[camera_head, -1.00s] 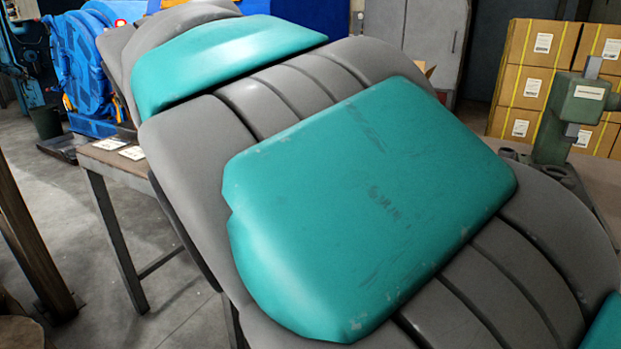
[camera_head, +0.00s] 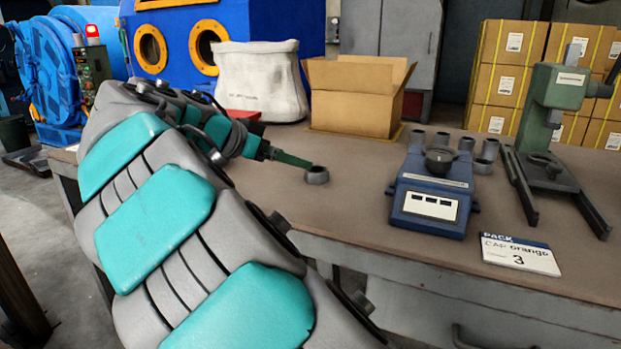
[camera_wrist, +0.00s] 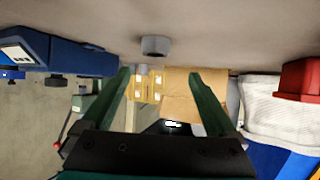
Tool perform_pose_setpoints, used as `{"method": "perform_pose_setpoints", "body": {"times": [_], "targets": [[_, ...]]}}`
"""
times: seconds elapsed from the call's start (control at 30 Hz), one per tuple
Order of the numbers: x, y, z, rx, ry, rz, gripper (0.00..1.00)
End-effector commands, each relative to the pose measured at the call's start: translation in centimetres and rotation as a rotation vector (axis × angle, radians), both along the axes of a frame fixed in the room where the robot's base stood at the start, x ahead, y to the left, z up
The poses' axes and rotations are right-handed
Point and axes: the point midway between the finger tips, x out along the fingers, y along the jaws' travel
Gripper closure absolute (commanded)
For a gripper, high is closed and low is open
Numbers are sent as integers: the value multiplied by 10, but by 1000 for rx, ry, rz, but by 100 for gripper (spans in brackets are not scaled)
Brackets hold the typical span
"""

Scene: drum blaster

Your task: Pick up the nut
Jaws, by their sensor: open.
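The nut (camera_head: 317,176) is a short dark grey ring lying on the brown table. In the wrist view, where the scene appears upside down, the nut (camera_wrist: 155,45) is beyond my fingertips and sideways between their lines. My gripper (camera_head: 308,164) has green fingers reaching right from the end of my arm, with the tips close to the nut's upper edge in the head view. In the wrist view my gripper (camera_wrist: 162,72) is open, with nothing between the fingers. Whether a finger touches the nut cannot be told.
A blue scale-like device (camera_head: 432,200) with several grey cylinders behind it stands right of the nut. An open cardboard box (camera_head: 355,97) and a white sack (camera_head: 258,85) stand behind. A green press (camera_head: 553,120) and a label card (camera_head: 520,254) are at right. Table around the nut is clear.

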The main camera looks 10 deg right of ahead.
Motion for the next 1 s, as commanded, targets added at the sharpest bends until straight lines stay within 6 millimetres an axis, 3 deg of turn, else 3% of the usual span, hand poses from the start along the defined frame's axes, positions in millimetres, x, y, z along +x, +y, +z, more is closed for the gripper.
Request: {"method": "perform_pose_setpoints", "body": {"times": [0.7, 0.97, 1.0], "targets": [[24, -55, -39, -2, 0, -6, 7], [26, -57, -41, -1, -2, -3, 7], [26, -57, -41, -1, -2, -4, 10]]}}
